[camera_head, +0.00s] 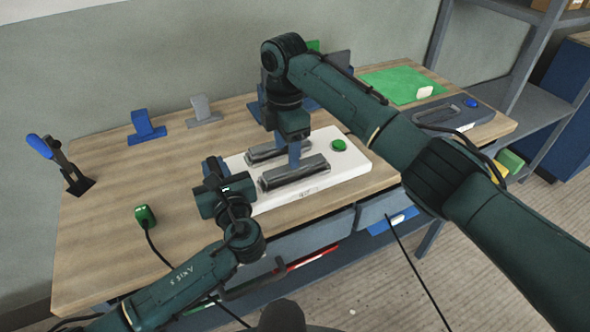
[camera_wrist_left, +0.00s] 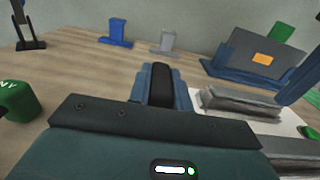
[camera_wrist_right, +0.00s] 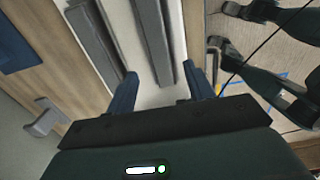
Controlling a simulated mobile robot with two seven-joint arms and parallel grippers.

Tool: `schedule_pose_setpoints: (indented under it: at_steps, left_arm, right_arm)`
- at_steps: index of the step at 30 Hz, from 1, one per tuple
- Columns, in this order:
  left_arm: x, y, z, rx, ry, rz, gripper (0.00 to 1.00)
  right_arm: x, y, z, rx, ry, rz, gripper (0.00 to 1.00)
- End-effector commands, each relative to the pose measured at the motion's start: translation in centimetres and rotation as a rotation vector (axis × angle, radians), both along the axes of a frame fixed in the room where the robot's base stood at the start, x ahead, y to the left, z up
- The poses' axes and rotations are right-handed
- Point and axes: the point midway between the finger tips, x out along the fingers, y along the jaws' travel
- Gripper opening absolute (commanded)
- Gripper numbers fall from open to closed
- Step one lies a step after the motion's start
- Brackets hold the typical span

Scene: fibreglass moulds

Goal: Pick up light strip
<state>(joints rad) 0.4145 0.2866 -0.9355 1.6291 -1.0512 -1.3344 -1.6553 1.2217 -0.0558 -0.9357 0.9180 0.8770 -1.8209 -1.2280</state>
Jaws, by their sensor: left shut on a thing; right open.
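Two long dark grey bars, a front bar (camera_head: 295,172) and a rear bar (camera_head: 266,152), lie on a white base (camera_head: 350,168) with a green button. I cannot tell for sure which thing is the light strip. My right gripper (camera_head: 294,157) is open over the base. In the right wrist view one bar (camera_wrist_right: 155,45) runs between its spread blue fingers (camera_wrist_right: 163,92); their height above it is unclear. My left gripper (camera_head: 222,165) is beside the base's left end. In the left wrist view its blue fingers (camera_wrist_left: 161,88) are shut on a dark rounded piece (camera_wrist_left: 161,75).
A green pendant (camera_head: 145,215) with a cable stands at the table's left. A blue stand (camera_head: 146,130) and a grey stand (camera_head: 203,110) are at the back. A green mat (camera_head: 395,84) and a dark tray (camera_head: 440,113) lie at the right. The table's left is mostly clear.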

Motion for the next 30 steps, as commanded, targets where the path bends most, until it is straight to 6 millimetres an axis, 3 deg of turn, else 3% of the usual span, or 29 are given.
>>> schedule_pose_setpoints:
  at_steps: [9, 19, 30]
  left_arm:
    - [0.0, 0.0, 0.0, 0.000, 0.001, 0.000, 0.00]
    - [0.0, 0.0, 0.0, 0.000, 0.001, 0.000, 0.00]
    - [0.0, 0.0, 0.0, 0.000, 0.001, 0.000, 0.00]
  right_arm:
    - [0.2, -0.8, -4.4, -0.001, 0.003, -0.002, 0.53]
    - [0.3, -0.7, -5.0, 0.000, 0.000, -0.001, 0.52]
    - [0.3, -0.7, -5.0, 0.000, 0.000, -0.001, 0.22]
